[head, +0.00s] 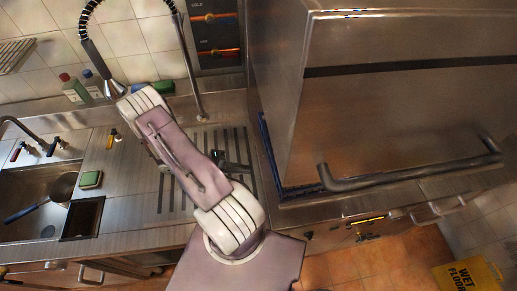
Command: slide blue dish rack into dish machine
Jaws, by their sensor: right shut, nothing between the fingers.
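The dish machine (400,105) is a large steel hood with a long bar handle (410,178) across its front. Thin blue edges of the dish rack (267,147) show along the machine's left side, at the bottom of the hood. The hood hides most of the rack, so I cannot tell how far in it sits. My right gripper (236,166) is small and dark, partly behind my arm, over the ribbed drainboard just left of the rack's edge. It is shut and empty. My left gripper is not in view.
A sink (35,190) with a pan (62,187) is at the left. A green sponge (91,180) lies on the steel counter. Bottles (75,90) and a spray hose (114,88) stand at the back. A yellow wet-floor sign (465,275) is at lower right.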

